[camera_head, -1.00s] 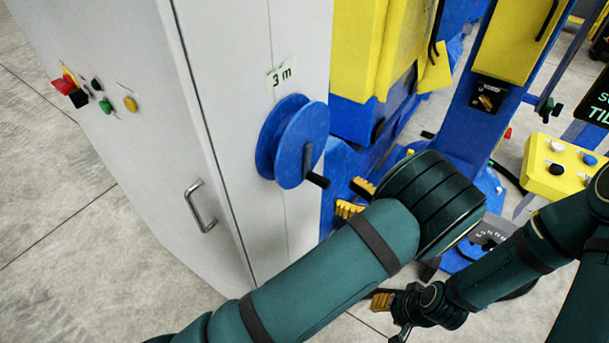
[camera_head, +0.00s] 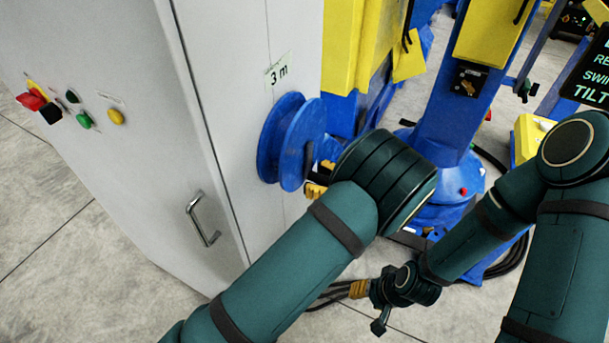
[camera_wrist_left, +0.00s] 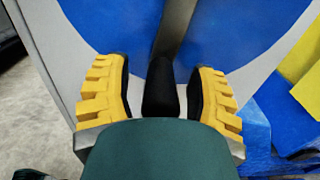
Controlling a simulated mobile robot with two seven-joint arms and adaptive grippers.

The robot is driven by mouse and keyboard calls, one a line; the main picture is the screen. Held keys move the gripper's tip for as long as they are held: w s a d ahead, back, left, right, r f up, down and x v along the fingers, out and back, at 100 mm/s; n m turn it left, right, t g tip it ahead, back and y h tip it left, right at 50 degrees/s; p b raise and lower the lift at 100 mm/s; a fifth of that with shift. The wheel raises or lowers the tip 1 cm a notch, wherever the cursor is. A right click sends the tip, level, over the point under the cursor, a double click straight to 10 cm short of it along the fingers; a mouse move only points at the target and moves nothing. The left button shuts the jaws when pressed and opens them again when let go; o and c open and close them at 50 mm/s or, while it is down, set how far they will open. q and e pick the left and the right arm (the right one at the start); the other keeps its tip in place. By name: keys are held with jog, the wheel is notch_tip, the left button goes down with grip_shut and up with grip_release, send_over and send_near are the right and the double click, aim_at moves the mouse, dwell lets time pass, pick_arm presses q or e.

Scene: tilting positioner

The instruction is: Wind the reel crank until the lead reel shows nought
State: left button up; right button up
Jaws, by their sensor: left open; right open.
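The blue lead reel (camera_head: 292,135) is mounted on the side of a grey cabinet, and the label (camera_head: 279,71) above it reads "3 m". Its crank arm ends in a black handle, mostly covered by my left gripper (camera_head: 319,178) in the head view. In the left wrist view the black crank handle (camera_wrist_left: 160,88) stands between the two yellow fingers of my open left gripper (camera_wrist_left: 158,100). A gap shows to the left of the handle and a narrower one to the right. My right gripper (camera_head: 357,289) is open and empty, low over the floor.
The cabinet (camera_head: 130,60) has coloured buttons and a metal door handle (camera_head: 203,218). A blue and yellow machine (camera_head: 445,120) stands behind my left arm. A yellow control box (camera_head: 527,138) is partly hidden by my right arm. Cables lie on the floor.

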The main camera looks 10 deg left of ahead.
aim_at(296, 181)
pick_arm(q)
jog(key=shift+w+a, duration=0.15)
jog(key=shift+a, duration=0.25)
pick_arm(e)
jog(key=shift+a, duration=0.35)
pick_arm(q)
jog(key=shift+d, duration=0.1)
grip_shut()
jog(key=s+m+p, duration=0.1)
jog(key=p, duration=0.1)
jog(key=s+r+m+p, duration=0.1)
jog(key=m+p, duration=0.1)
jog(key=s+a+m+p, duration=0.1)
jog(key=p, duration=0.1)
jog(key=shift+r, duration=0.15)
jog(key=shift+s+a+r+m+p, duration=0.15)
jog(key=shift+m+p, duration=0.1)
jog(key=shift+m, duration=0.15)
jog(key=shift+s+d+m+p, duration=0.1)
jog(key=shift+m+p, duration=0.1)
jog(key=shift+m, duration=0.2)
jog(key=shift+s+a+r+p, duration=0.15)
jog(key=shift+s+p, duration=0.15)
jog(key=shift+p, duration=0.05)
pick_arm(e)
notch_tip(296, 181, up, 8)
jog(key=w, duration=0.1)
jog(key=shift+w+d+t, duration=0.25)
jog(key=shift+w+t, duration=0.05)
jog(key=shift+w, duration=0.05)
